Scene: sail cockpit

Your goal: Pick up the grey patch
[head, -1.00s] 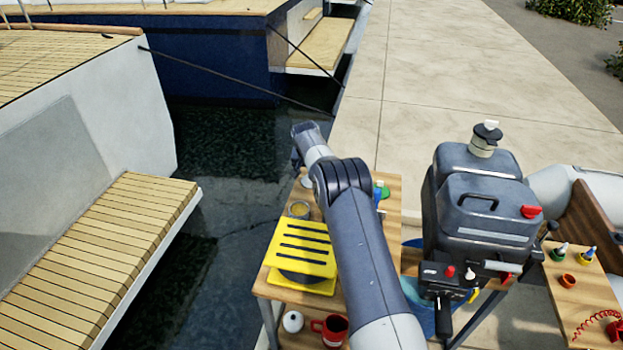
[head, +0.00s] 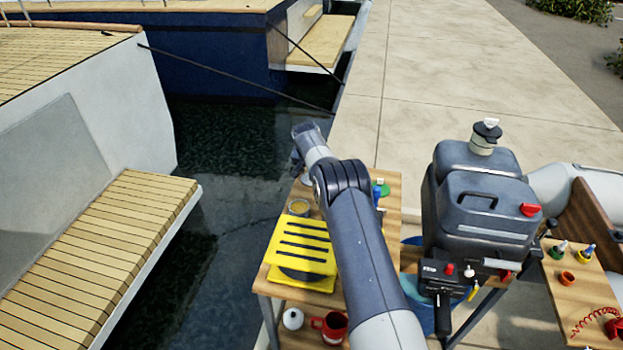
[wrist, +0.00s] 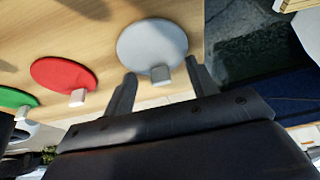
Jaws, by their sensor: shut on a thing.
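The grey patch (wrist: 150,46) is a round, pale grey disc with a small block-shaped grip on it. In the wrist view it is against the wooden table top, near the table's edge. My gripper (wrist: 161,76) has one finger on each side of the small grip and is shut on it. I cannot tell whether the disc touches the wood or is slightly clear of it. In the head view my arm's end (head: 308,143) reaches over the far left part of the table, and the fingertips are hard to make out.
A red patch (wrist: 63,74) and a green patch (wrist: 14,98) lie in a row beside the grey one. The table (head: 391,215) also holds a yellow slotted stand (head: 302,237). A large dark canister (head: 487,205) stands to the right. Open water lies left of the table.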

